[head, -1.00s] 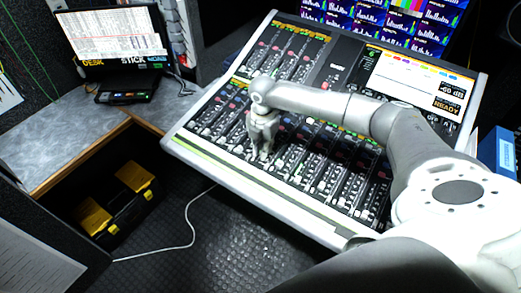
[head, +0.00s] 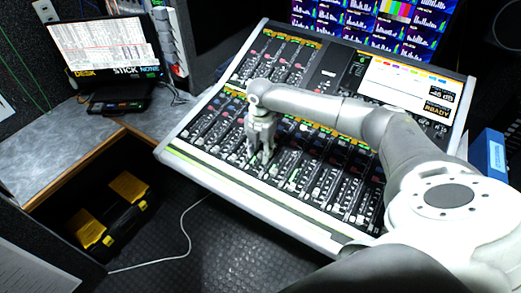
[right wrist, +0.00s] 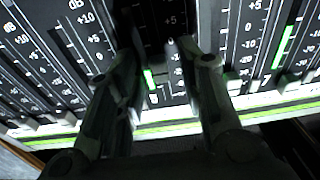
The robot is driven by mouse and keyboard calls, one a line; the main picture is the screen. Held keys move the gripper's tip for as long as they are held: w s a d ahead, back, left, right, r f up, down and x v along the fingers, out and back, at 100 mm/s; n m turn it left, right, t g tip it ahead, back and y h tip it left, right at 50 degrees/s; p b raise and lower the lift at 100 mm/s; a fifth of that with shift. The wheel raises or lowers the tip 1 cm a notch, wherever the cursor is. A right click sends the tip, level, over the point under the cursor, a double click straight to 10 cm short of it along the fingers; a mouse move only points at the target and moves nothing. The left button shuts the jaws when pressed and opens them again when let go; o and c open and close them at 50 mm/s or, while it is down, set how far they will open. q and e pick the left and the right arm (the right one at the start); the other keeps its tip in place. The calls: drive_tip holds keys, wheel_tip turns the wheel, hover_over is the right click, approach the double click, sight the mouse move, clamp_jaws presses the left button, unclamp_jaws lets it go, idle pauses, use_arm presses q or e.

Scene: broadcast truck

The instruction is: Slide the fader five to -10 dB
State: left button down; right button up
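The mixing console (head: 240,205) is tilted, with a row of channel faders along its front part. My right gripper (head: 261,160) points down over the fader row, left of the console's middle. In the right wrist view its two fingers (right wrist: 160,65) stand apart over a shaded channel strip with dB marks. The console's readout (head: 440,92) looks like -35 dB. My left gripper is out of view.
The console's white screen (head: 405,85) is at its upper right, below a wall of monitors (head: 375,20). A laptop (head: 108,50) stands on the grey desk at left. A black and yellow toolbox (head: 112,208) and a white cable (head: 187,228) lie below. A blue box (head: 488,155) is at right.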

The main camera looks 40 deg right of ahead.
sight(260, 153)
wheel_tip(260, 153, up, 12)
idle(0.4)
drive_tip(key=shift+f, duration=0.1)
idle(0.3)
